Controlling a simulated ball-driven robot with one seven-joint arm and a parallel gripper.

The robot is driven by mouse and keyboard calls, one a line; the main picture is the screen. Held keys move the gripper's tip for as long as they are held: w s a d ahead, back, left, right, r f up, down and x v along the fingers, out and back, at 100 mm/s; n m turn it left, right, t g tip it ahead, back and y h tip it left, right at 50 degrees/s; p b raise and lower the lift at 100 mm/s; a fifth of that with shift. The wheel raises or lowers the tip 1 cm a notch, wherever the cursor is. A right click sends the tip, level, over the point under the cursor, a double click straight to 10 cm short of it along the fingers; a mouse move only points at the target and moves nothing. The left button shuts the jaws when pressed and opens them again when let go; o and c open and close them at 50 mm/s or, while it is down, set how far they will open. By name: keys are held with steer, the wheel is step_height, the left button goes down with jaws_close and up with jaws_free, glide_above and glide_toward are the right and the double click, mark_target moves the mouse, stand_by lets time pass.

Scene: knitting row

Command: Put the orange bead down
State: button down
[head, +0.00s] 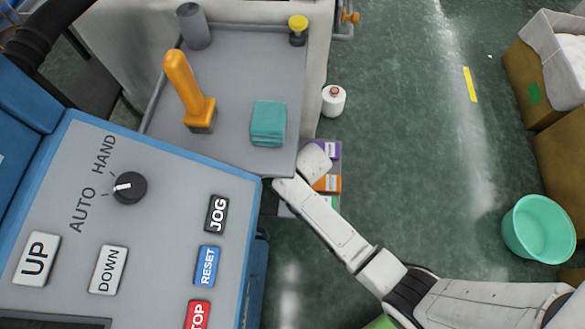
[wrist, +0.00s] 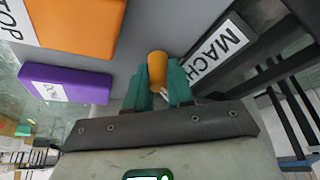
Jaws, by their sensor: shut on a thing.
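The orange bead (wrist: 157,70) is a small cylinder, seen in the wrist view between the teal fingertips of my gripper (wrist: 159,88). My gripper is shut on it. A grey surface lies beyond the bead; I cannot tell whether the bead touches it. In the head view my arm reaches up to the edge of the grey machine top, and its wrist hides the fingers and the bead.
An orange block (wrist: 75,25) marked STOP and a purple block (wrist: 65,84) lie near the gripper. Dark rails (wrist: 290,95) are at the right of the wrist view. A teal cloth stack (head: 268,124), an orange lever (head: 188,90) and a white spool (head: 333,101) stand nearby.

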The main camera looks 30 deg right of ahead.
steer(key=shift+f, duration=0.1)
steer(key=c, duration=1)
jaws_free()
steer(key=p+v, duration=0.3)
steer(key=v, duration=0.9)
